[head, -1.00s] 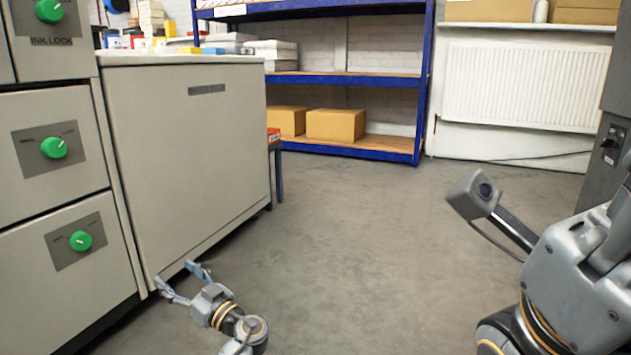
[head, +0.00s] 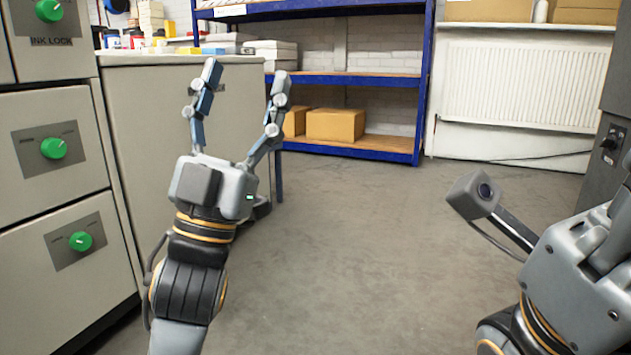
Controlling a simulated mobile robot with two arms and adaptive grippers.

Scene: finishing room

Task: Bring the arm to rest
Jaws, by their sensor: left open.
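My left gripper (head: 243,84) is raised in front of the grey cabinet in the head view, fingers pointing up. Its two fingers are spread wide and nothing is between them. Its wrist and forearm come up from the bottom of the view, left of the middle. The gripper hides part of the cabinet front and part of the shelf behind.
Grey drawers with green knobs (head: 54,148) stand close on the left, beside the grey cabinet (head: 130,110). A blue shelf rack (head: 350,153) with cardboard boxes (head: 335,124) and a white radiator (head: 520,85) stand at the back. The middle floor (head: 380,240) is clear.

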